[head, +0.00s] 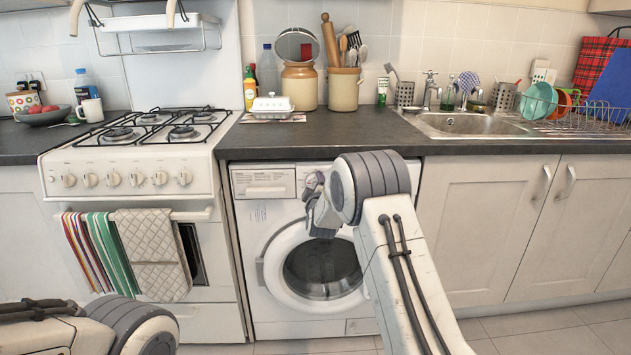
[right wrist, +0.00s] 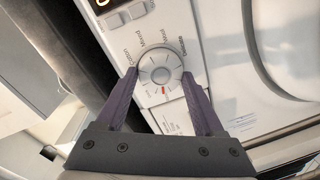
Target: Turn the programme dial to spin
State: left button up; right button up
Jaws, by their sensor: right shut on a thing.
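The white washer (head: 257,215) stands under the counter with its round door (head: 322,268) shut. In the right wrist view, the round, pale programme dial (right wrist: 160,68) sits on the washer's panel, with printed labels around it. A red mark shows at the dial's lower edge in that picture. My right gripper (right wrist: 160,75) has one finger on each side of the dial and is shut on it. In the head view my right gripper (head: 317,200) is at the control panel, and the dial is hidden behind my arm. Only part of my left arm shows at lower left; its gripper is out of view.
A dark counter (head: 345,135) runs above the washer. A gas cooker (head: 130,165) with towels (head: 150,255) on its rail stands to the left. Cupboards (head: 490,215) are to the right, below the sink (head: 470,124). The tiled floor (head: 545,335) at lower right is clear.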

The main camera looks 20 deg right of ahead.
jog(key=n+p, duration=0.1)
jog(key=n, duration=0.1)
jog(key=n+p, duration=0.2)
jog(key=n, duration=0.1)
jog(key=shift+a+h+p, duration=0.2)
jog(key=shift+h+p, duration=0.1)
jog(key=shift+f+n+p, duration=0.15)
jog(key=shift+n+p, duration=0.75)
jog(key=shift+n, duration=0.9)
jog(key=o, duration=1.4)
jog(key=shift+h, duration=0.3)
jog(key=p+v, duration=0.1)
jog(key=v, duration=0.9)
jog(key=shift+s+a, duration=0.1)
jog(key=shift+s, duration=0.1)
